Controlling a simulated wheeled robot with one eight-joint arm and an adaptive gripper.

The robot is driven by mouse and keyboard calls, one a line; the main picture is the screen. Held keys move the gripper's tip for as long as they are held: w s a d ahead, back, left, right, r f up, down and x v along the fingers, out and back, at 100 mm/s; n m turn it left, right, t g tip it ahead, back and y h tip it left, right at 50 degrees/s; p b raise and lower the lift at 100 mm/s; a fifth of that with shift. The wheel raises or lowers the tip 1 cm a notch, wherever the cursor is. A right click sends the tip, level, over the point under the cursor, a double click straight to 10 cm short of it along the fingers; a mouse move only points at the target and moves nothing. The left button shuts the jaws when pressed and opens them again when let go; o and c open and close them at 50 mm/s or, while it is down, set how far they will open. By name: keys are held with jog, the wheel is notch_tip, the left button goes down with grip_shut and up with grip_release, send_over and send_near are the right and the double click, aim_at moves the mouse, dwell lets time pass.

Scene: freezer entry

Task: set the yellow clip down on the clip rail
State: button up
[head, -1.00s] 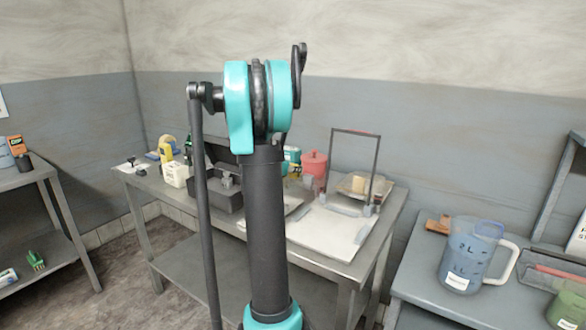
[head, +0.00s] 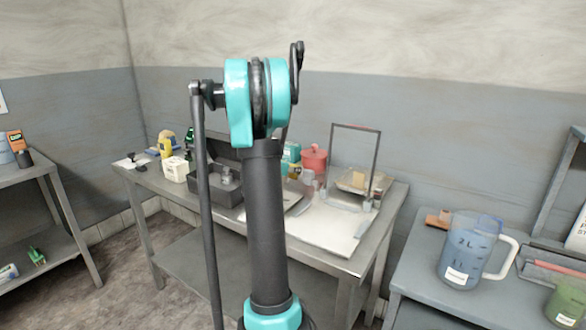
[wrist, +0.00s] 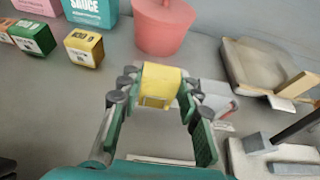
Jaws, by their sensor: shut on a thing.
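The yellow clip (wrist: 160,84) is held between the fingertips of my gripper (wrist: 158,90) in the wrist view, above a grey metal surface. My gripper is shut on it, with the dark finger pads on either side. In the head view the gripper and clip are hidden behind my arm. I cannot pick out the clip rail for certain. A pale grey piece (wrist: 216,100) with a reddish edge sits just right of the clip in the wrist view.
A red pot (wrist: 163,28), a yellow box (wrist: 84,47) and a green box (wrist: 33,37) stand beyond the gripper. A shallow tray (wrist: 258,68) lies to the right. In the head view, an upright dark frame (head: 378,160) stands on the steel table, and a blue jug (head: 468,252) stands on the right bench.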

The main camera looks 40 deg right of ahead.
jog(key=shift+f, duration=0.3)
jog(key=o, duration=1)
jog(key=v, duration=1.2)
jog(key=shift+r, duration=0.1)
